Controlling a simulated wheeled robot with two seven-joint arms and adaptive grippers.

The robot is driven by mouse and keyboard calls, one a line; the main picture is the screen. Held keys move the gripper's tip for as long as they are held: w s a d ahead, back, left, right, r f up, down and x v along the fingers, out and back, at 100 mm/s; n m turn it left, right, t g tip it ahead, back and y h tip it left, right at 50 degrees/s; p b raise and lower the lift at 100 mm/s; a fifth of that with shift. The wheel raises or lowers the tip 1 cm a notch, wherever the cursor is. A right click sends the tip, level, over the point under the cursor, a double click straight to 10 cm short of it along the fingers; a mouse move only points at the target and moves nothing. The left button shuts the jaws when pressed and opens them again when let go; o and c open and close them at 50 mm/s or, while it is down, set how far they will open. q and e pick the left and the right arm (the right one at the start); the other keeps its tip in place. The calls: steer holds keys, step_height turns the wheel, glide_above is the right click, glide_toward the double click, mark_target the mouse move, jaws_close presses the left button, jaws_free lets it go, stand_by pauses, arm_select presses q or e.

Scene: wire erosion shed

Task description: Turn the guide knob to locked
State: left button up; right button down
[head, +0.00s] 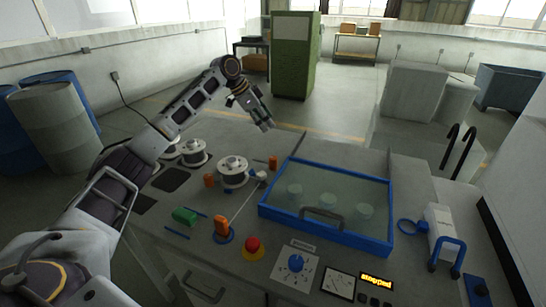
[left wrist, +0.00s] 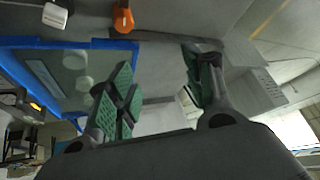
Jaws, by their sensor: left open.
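A blue pointer knob (head: 296,262) sits on a white marked plate (head: 284,278) at the front of the bench; its markings are too small to read. An orange knob (head: 221,228) stands in a blue ring to its left. No label tells me which one is the guide knob. My left gripper (head: 265,122) is raised beyond the back of the bench, far from both knobs, and touches nothing. In the left wrist view its green-padded fingers (left wrist: 158,82) are apart with nothing between them. My right gripper is out of view.
A blue-framed clear cover (head: 392,215) with a handle fills the bench middle. Wire spools (head: 234,172), a red stop button (head: 253,247), a green block (head: 185,215) and a display reading "Stopped" (head: 377,280) surround it. A white device (head: 440,228) stands at right.

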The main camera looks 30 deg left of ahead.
mark_target(272, 158)
arm_select(q)
steer(key=s, duration=0.1)
steer(key=s+f+g, duration=0.1)
steer(key=s+a+g, duration=0.1)
steer(key=s, duration=0.1)
steer(key=shift+s+f+m+y, duration=0.1)
steer(key=shift+f+m+y, duration=0.3)
steer(key=shift+s+x, duration=0.2)
steer(key=shift+x, duration=6.65)
steer(key=shift+d, duration=0.1)
steer(key=shift+c, duration=0.2)
jaws_close()
